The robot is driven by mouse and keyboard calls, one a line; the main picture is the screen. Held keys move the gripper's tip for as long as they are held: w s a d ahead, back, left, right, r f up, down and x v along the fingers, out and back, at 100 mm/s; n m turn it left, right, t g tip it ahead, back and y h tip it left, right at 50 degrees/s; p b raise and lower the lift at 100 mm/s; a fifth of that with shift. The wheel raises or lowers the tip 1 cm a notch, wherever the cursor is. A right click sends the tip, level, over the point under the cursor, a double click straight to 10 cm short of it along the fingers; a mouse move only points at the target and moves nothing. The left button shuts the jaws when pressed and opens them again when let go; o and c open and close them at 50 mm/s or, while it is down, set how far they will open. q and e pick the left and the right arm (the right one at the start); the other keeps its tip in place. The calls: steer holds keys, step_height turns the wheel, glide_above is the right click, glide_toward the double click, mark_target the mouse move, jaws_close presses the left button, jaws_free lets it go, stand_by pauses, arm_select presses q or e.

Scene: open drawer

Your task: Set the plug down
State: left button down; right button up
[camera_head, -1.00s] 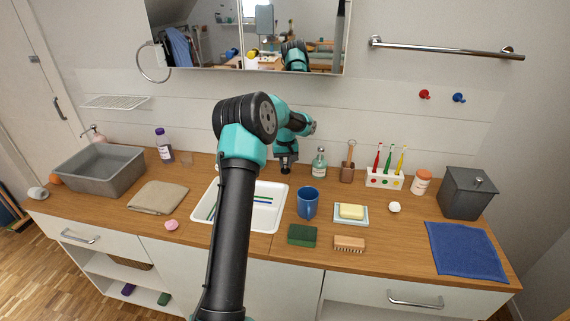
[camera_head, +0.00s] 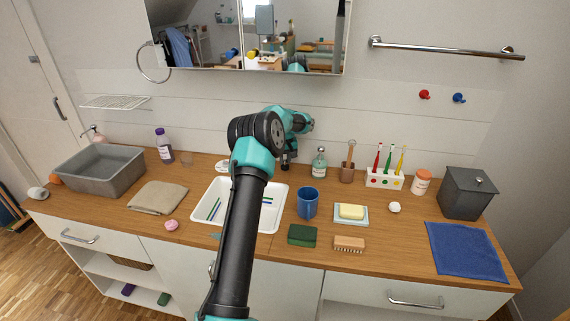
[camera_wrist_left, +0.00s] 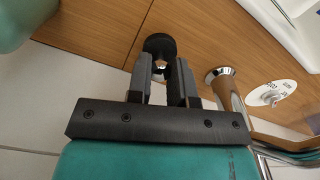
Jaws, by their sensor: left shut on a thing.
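The plug (camera_wrist_left: 159,43) is a dark round disc with a shiny metal part. It sits at the fingertips of my left gripper (camera_wrist_left: 163,75), which is shut on it. In the head view my left gripper (camera_head: 286,157) points down behind the white basin (camera_head: 279,205), near its back right corner. The plug is small and dark there, at the gripper's lower end. I cannot tell whether it touches the wooden counter. My right gripper is not in view.
A glass bottle (camera_head: 319,163) stands just right of the gripper. A blue mug (camera_head: 307,203) stands in front of it. A chrome fitting (camera_wrist_left: 225,88) and a white disc (camera_wrist_left: 268,93) show beside the gripper in the wrist view. Bare counter (camera_head: 330,186) lies between bottle and mug.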

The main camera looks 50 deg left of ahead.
mark_target(285, 160)
arm_select(q)
steer(key=shift+f, duration=0.95)
steer(key=shift+f, duration=0.2)
steer(key=c, duration=1)
jaws_free()
steer(key=shift+r, duration=0.15)
step_height(285, 160, up, 12)
steer(key=shift+r, duration=0.1)
